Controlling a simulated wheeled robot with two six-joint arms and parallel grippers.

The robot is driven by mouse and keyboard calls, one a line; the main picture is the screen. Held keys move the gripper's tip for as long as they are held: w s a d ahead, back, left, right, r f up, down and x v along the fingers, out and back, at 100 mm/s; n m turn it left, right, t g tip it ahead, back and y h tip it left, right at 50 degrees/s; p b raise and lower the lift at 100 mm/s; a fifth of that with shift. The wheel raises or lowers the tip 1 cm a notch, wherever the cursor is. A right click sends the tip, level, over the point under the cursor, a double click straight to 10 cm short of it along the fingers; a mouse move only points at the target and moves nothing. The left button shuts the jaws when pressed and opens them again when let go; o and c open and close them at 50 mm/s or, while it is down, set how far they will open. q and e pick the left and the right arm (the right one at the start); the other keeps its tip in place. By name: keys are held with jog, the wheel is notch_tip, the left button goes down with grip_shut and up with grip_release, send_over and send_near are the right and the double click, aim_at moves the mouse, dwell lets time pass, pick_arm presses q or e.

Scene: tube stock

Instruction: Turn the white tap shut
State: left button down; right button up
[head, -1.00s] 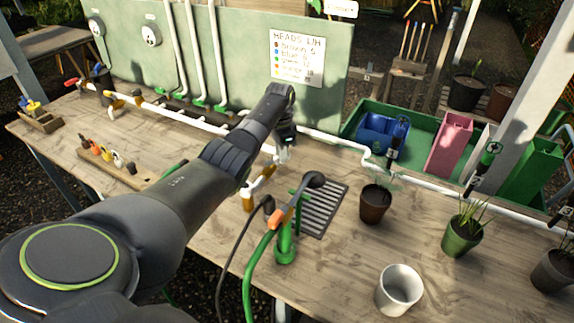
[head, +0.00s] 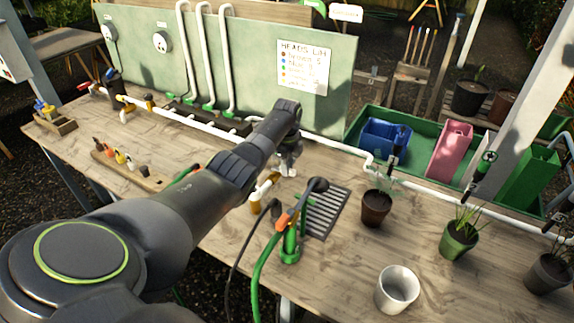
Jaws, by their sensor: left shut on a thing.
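My left arm reaches in from the left over the workbench. My left gripper (head: 288,158) points down at the white pipe line behind the drain grate. It is shut on a small pale part there, which I take to be the white tap (head: 290,172). The fingers hide most of it, so I cannot tell how its handle is turned. A short white pipe with brass-coloured fittings (head: 256,197) slants towards the bench front just left of it. My right gripper is not in view.
A green standpipe (head: 290,246) with an orange-ended hose stands close in front, beside the drain grate (head: 326,212). A potted plant (head: 376,208) and a white cup (head: 397,289) stand to the right. A green backboard (head: 235,75) rises behind.

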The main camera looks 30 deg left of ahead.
pick_arm(q)
jog(key=shift+s+m, duration=0.2)
jog(key=shift+m, duration=0.3)
jog(key=c, duration=1.4)
grip_release()
jog(key=shift+o, duration=0.2)
